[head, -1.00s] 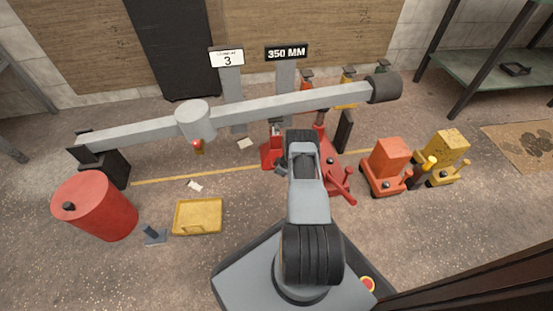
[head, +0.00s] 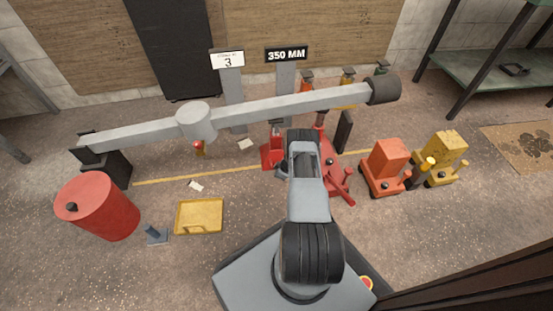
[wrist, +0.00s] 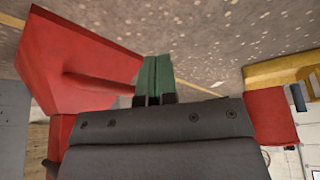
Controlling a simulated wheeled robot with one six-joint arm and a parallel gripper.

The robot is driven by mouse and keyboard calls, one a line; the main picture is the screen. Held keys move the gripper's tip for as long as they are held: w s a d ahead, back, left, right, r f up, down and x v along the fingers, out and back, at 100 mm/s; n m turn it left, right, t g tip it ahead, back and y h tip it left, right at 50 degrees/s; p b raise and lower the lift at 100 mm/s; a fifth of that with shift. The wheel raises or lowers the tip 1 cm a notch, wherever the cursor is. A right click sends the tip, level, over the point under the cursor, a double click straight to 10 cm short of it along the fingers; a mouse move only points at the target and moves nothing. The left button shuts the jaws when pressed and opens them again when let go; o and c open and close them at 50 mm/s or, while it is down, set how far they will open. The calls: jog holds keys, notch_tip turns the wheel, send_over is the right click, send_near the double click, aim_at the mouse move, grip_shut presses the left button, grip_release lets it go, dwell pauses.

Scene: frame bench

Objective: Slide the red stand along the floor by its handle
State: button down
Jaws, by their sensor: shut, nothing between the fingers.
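In the head view, red metal parts show on both sides of my arm: a small upright red piece (head: 271,156) on the left and a longer red body with a bar-like handle (head: 343,187) on the right. My arm hides the middle, so I cannot tell whether they are one stand. In the wrist view, a large red panel (wrist: 75,62) fills the left and a red block (wrist: 271,117) sits at the right. The head view hides the fingertips.
A grey beam (head: 275,108) spans above the floor. A red drum (head: 105,207) and yellow tray (head: 199,217) lie left. An orange stand (head: 388,165) and yellow stand (head: 443,158) stand right. Open floor lies between the tray and the red parts.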

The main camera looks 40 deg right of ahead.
notch_tip(320, 180, up, 10)
jog(key=p, duration=0.5)
dwell(0.6)
